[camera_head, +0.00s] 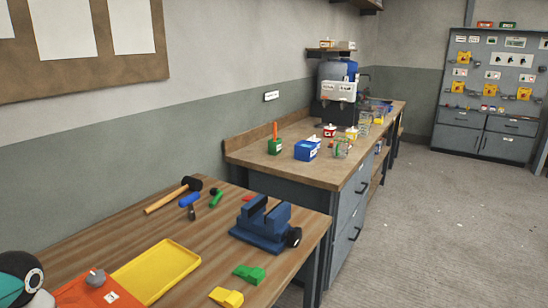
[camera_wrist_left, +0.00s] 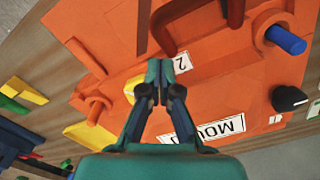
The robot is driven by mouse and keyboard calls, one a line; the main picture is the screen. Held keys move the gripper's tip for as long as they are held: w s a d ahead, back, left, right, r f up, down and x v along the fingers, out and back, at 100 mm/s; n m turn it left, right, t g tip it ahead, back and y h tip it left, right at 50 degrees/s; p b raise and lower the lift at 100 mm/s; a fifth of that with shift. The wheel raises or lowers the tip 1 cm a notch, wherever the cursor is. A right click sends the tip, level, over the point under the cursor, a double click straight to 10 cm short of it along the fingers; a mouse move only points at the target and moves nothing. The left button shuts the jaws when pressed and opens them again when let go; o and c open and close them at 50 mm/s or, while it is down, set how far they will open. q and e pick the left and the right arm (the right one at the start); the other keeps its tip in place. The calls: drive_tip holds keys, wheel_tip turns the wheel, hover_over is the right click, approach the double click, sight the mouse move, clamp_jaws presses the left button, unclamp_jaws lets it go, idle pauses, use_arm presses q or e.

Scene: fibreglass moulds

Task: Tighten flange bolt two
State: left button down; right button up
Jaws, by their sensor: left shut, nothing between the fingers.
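The orange mould (camera_wrist_left: 235,75) fills most of the left wrist view, and a corner of it (camera_head: 75,293) shows at the bottom left of the head view. A white label "2" (camera_wrist_left: 181,64) lies right beside the fingertips of my left gripper (camera_wrist_left: 158,65). The gripper is shut and empty, with its tips over the mould. A dark red curved handle (camera_wrist_left: 185,38) rises just beyond the tips. The bolt at label 2 cannot be made out; the fingers may hide it. My right gripper is not in view.
A blue peg (camera_wrist_left: 285,40) and a black knob (camera_wrist_left: 290,98) stand on the mould's right side. The bench holds a yellow tray (camera_head: 157,272), a blue vise (camera_head: 262,226), a mallet (camera_head: 172,195) and green and yellow blocks. The bench behind holds small bins.

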wheel_tip(320, 180, up, 5)
drive_tip(key=p, duration=0.5)
